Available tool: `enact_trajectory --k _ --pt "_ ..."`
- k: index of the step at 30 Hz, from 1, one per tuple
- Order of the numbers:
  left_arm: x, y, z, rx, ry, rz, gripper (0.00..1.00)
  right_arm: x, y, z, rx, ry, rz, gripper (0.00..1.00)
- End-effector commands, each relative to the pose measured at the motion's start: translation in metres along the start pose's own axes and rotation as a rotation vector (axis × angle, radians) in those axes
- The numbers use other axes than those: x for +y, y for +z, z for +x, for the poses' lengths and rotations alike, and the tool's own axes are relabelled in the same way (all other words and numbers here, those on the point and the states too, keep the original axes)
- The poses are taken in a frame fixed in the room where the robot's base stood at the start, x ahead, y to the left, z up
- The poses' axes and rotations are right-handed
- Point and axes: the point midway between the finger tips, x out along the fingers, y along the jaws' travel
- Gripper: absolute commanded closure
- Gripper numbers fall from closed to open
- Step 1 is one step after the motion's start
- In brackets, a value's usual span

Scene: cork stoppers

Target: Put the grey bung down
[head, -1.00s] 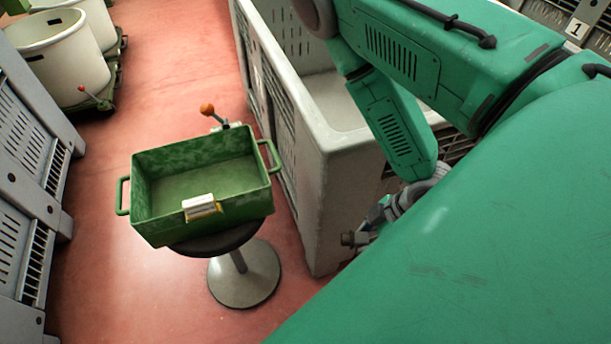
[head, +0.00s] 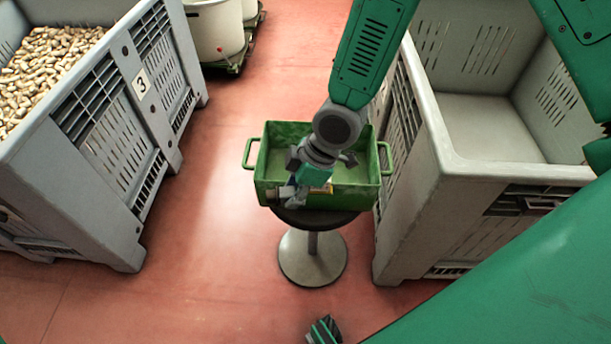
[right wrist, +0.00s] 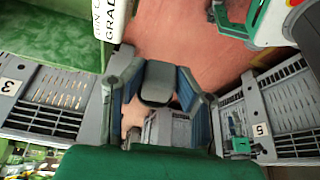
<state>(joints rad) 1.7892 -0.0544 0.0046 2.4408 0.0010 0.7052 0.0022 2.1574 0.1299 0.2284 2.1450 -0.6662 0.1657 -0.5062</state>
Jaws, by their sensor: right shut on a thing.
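The grey bung (right wrist: 157,82) is a rounded grey block between the two fingers of my right gripper (right wrist: 158,98) in the right wrist view. My right gripper (head: 283,194) is shut on it. In the head view the gripper is over the front left part of the green tray (head: 262,170), overlapping its front rim. The bung is hard to make out there. The tray stands on a dark round stool (head: 312,218). A white label (right wrist: 110,20) on the tray shows close to the gripper in the right wrist view. My left gripper is not in view.
A grey crate full of corks (head: 75,130), marked 3, stands at the left. A large empty pale crate (head: 450,150) stands close to the tray's right. White tubs (head: 215,30) are at the back. Red floor (head: 215,240) is clear between crate and stool.

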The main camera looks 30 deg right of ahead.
Motion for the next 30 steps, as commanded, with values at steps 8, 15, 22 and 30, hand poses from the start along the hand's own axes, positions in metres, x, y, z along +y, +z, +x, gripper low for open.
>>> enact_trajectory --k 8,15,22,30 --pt "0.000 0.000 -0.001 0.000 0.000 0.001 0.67 0.029 -0.003 -0.003 -0.003 0.070 0.157 1.00" --pt "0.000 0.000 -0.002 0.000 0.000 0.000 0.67 0.076 0.018 -0.007 -0.003 0.190 0.442 1.00" --pt "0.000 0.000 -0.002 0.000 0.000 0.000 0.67 0.127 0.048 -0.017 -0.001 0.319 0.751 1.00" --pt "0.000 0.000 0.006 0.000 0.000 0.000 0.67 0.144 0.072 0.004 -0.005 0.364 0.870 1.00"
